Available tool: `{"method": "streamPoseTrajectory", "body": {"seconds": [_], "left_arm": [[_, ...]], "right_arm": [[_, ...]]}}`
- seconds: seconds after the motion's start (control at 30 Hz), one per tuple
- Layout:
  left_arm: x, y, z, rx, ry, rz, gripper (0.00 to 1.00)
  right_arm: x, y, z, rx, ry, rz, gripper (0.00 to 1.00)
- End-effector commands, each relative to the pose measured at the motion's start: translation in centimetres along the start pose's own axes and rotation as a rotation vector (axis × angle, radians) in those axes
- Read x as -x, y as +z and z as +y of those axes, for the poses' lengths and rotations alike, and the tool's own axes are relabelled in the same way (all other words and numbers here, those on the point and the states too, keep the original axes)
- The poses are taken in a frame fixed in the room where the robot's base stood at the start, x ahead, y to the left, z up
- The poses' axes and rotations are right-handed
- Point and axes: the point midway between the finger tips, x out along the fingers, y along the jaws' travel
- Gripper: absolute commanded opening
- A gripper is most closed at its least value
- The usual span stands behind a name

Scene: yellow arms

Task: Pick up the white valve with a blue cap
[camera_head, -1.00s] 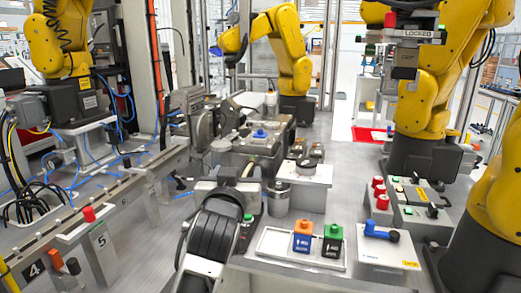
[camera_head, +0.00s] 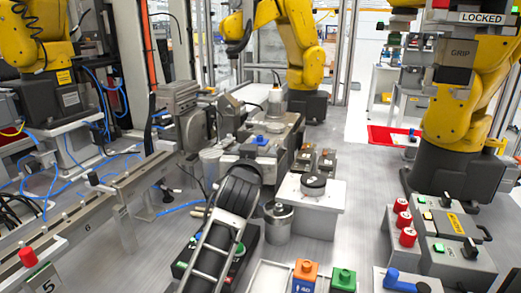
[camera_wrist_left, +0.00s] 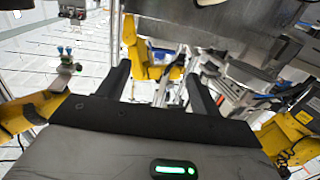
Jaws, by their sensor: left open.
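A small blue cap on a white body, which looks like the white valve (camera_head: 260,141), sits on the grey metal fixture in the middle of the head view. I cannot make out the valve for sure in the wrist view. My right gripper is not in view.
A white block with a round dark part (camera_head: 313,186) and a metal cylinder (camera_head: 278,222) stand right of my arm. Orange (camera_head: 305,272) and green (camera_head: 342,280) blocks are at the front. A rail (camera_head: 110,205) runs along the left. Yellow robot arms (camera_head: 290,45) stand around.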

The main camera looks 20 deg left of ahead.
Motion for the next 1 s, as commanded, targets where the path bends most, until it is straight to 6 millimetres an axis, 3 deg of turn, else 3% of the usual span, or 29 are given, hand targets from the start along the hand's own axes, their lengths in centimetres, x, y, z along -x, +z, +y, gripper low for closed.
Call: {"method": "streamPoseTrajectory", "body": {"seconds": [0.1, 0.37, 0.7, 1.0], "left_arm": [[-2.2, -0.1, 0.0, -0.001, -0.001, 0.000, 0.65], [-4.1, 0.0, 0.0, 0.001, -0.001, -0.001, 0.65], [-8.4, 0.0, -0.1, 0.000, -0.001, 0.000, 0.65], [-9.1, 0.0, 0.0, 0.002, 0.000, 0.000, 0.65]], "right_arm": [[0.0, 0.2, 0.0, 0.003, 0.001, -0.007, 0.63], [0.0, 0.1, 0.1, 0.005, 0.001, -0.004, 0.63], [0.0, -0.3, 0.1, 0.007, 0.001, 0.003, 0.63], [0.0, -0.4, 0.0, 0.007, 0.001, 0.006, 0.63]]}}
